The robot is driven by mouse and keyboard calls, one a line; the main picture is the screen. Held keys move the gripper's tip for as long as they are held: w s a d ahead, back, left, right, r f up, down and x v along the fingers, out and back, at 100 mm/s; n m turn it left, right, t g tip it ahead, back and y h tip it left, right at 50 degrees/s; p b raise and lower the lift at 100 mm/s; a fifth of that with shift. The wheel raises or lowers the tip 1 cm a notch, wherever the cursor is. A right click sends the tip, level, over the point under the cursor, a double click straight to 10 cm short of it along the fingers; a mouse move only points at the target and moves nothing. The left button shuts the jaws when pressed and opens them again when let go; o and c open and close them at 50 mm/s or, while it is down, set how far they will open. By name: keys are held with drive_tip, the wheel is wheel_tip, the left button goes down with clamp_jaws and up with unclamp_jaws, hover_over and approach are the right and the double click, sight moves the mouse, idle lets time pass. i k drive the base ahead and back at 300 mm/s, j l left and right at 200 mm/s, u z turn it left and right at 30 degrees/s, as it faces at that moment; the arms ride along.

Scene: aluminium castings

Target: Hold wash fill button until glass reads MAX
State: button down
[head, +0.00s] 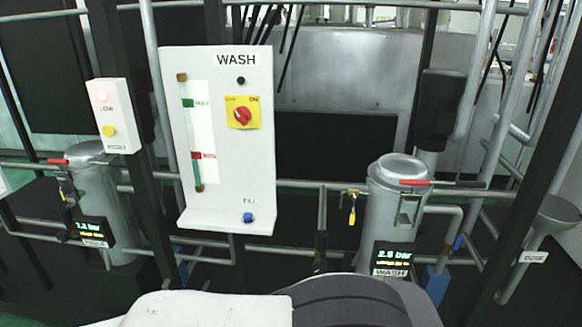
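The white WASH panel (225,140) stands left of the middle in the head view. Its blue FILL button (248,217) is on the lower ledge, with nothing touching it. A tall sight glass (182,88) runs down the panel's left side. A green mark (188,103), probably MAX, is near its top and a red mark (196,155) is lower. Green shows in the glass around and below the red mark; the exact level is too small to read surely. My gripper is not in view; only parts of my own body show at the bottom edge.
A red rotary switch (242,116) on a yellow plate is above FILL. A LOW box (114,115) with a lit red lamp is left. A WASH canister (398,190) with a 2.5 bar display (394,256) is right. Pipes and dark posts surround the panel.

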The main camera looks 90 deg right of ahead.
sight(247, 216)
drive_tip(key=z, duration=2.7)
